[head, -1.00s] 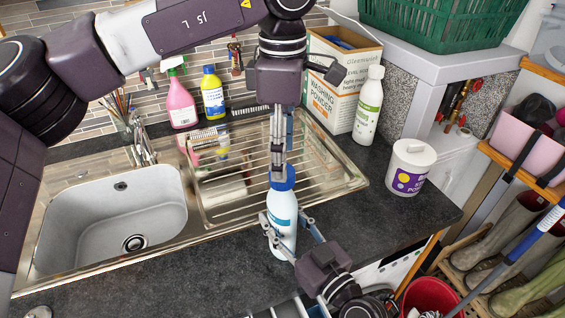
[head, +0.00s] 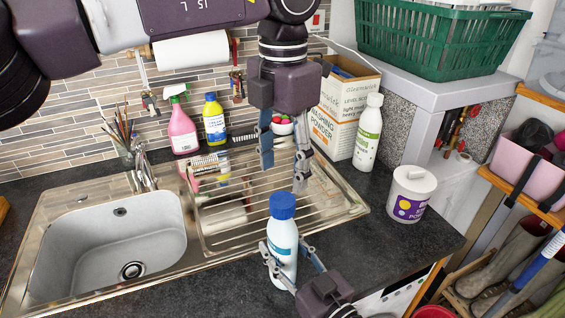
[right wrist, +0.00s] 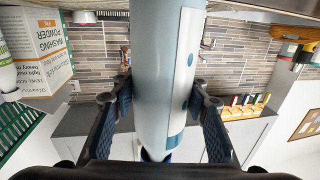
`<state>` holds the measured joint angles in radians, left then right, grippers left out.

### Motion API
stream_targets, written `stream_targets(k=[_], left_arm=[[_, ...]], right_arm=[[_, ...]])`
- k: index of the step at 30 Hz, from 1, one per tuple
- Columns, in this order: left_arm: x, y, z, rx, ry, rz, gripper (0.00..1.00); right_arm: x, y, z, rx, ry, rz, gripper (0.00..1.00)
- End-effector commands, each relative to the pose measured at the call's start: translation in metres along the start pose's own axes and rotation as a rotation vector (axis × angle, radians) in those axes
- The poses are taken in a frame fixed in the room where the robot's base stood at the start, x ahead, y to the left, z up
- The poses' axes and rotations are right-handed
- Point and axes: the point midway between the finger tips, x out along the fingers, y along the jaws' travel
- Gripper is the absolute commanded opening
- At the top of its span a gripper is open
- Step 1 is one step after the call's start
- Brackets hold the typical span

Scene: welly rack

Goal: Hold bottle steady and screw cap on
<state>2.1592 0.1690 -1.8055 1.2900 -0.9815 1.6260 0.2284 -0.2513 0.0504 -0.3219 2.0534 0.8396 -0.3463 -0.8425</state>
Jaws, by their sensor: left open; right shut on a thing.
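The white and pale blue bottle (head: 283,250) stands upright on the dark worktop in front of the drainer. The blue cap (head: 282,205) sits on top of its neck; whether it is tight I cannot tell. My right gripper (head: 288,262) is shut on the bottle's body from the front right. In the right wrist view its fingers (right wrist: 160,95) lie on both sides of the bottle (right wrist: 165,70). My left gripper (head: 283,172) is open and empty above the cap, pointing down, with its fingers spread and clear of the cap.
The steel sink and drainer (head: 345,203) lie behind the bottle. A white tub (head: 410,194), a white and green bottle (head: 368,132) and a washing powder box (head: 338,120) stand to the right. A pink bottle (head: 182,131) and a yellow bottle (head: 214,120) stand behind the drainer.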

Motion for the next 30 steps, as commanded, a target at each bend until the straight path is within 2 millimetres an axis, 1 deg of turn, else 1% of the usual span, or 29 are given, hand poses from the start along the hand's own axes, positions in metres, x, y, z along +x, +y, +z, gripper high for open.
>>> stream_targets(k=[4,12,15,17,27,30], left_arm=[[-0.003,0.001,0.0,-0.055,-0.003,0.001,0.51],[-0.002,0.001,0.0,-0.055,-0.002,0.0,0.51],[0.002,0.001,0.0,-0.055,-0.002,0.0,0.51],[0.007,0.001,0.0,-0.055,-0.001,0.001,0.51],[0.058,0.001,0.0,-0.054,-0.001,0.0,0.51],[0.069,0.001,0.0,-0.053,-0.001,0.0,0.51]], right_arm=[[0.0,0.0,0.0,0.0,0.001,0.0,0.0],[0.0,0.0,0.0,0.0,0.001,0.0,0.0],[0.0,0.0,0.0,0.0,0.001,0.0,0.0],[0.0,0.0,0.0,0.0,0.001,0.0,0.0],[0.0,0.0,-0.001,0.0,0.001,0.0,0.0],[0.0,0.0,-0.001,0.0,0.001,0.0,0.0]])
